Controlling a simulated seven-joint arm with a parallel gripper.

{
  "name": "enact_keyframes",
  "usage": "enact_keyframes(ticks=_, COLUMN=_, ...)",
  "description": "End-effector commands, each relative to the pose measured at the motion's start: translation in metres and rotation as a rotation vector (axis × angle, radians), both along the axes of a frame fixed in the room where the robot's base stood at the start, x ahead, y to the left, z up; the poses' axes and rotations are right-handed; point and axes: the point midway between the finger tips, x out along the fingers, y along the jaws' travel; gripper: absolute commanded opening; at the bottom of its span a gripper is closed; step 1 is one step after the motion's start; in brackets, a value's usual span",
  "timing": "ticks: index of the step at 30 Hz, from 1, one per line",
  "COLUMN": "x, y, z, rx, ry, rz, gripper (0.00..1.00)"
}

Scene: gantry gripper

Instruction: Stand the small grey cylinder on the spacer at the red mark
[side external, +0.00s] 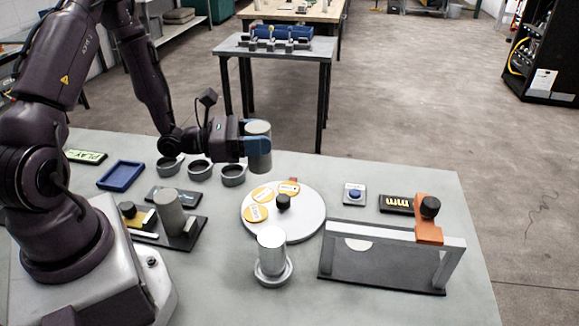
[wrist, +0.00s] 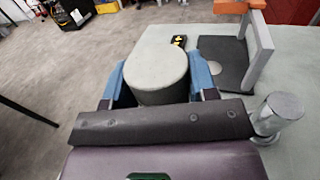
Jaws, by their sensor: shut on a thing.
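My gripper (side external: 258,145), with blue fingers, is shut on a grey cylinder (side external: 259,158) and holds it upright in the air above the far side of the table. In the wrist view this cylinder (wrist: 156,75) sits between both blue fingers. Below and to the right is a white round turntable (side external: 310,222) with several yellow labelled discs (side external: 255,213) and a black centre knob. A small red mark (side external: 293,180) shows at the turntable's far rim. A second grey cylinder (side external: 271,254) stands on a round ring base in front. I cannot tell which part is the spacer.
A third grey cylinder (side external: 168,215) stands on a dark fixture at left. Several dark rings (side external: 233,180) lie left of my gripper. A grey gantry frame (side external: 390,236) with an orange carriage (side external: 429,222) stands at right. A blue tray (side external: 121,175) lies at far left.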

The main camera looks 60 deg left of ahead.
Motion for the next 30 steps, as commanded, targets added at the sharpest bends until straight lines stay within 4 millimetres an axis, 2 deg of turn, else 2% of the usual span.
enact_keyframes(ticks=1, x=0.014, y=0.001, z=-0.006, rx=-0.001, ry=-0.004, rz=-0.003, gripper=0.14)
enact_keyframes(ticks=4, x=0.037, y=0.006, z=-0.016, rx=-0.001, ry=-0.003, rz=-0.002, gripper=0.14)
enact_keyframes(ticks=7, x=0.051, y=0.008, z=-0.038, rx=-0.004, ry=0.0, rz=-0.002, gripper=0.14)
enact_keyframes(ticks=12, x=0.07, y=0.011, z=-0.061, rx=-0.001, ry=-0.002, rz=-0.002, gripper=0.14)
enact_keyframes(ticks=17, x=0.078, y=0.013, z=-0.069, rx=-0.001, ry=-0.002, rz=-0.001, gripper=0.14)
enact_keyframes(ticks=24, x=0.082, y=0.014, z=-0.099, rx=-0.002, ry=0.0, rz=-0.001, gripper=0.14)
enact_keyframes(ticks=30, x=0.082, y=0.014, z=-0.104, rx=0.0, ry=-0.002, rz=-0.001, gripper=0.14)
